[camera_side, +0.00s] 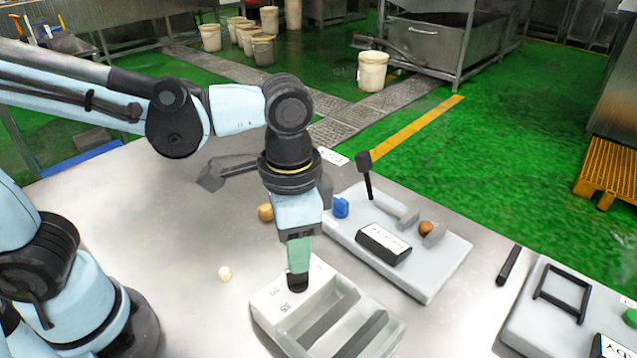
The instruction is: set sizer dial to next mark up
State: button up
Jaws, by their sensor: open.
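A pale grey box (259,312) with slanted dark grey slats, seemingly the sizer, sits at the table's front middle. Small dark marks (286,306) are printed on its left top face; they are too small to read surely. My gripper (298,282) points straight down over the box's back left corner, right beside the marks. A dark piece shows at its tip; I cannot tell whether it is the fingertips or the dial. The dial is otherwise hidden. My gripper is open, though the gap between its fingers is hard to see from here.
A white board (432,285) behind right carries a black lever (366,175), a blue piece (341,207), a labelled black box (383,243) and a brown round item (426,228). A black rod (508,265) lies right.

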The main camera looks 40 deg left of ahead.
notch_tip(320, 180, up, 7)
jog(key=shift+r, duration=0.15)
dwell(0.4)
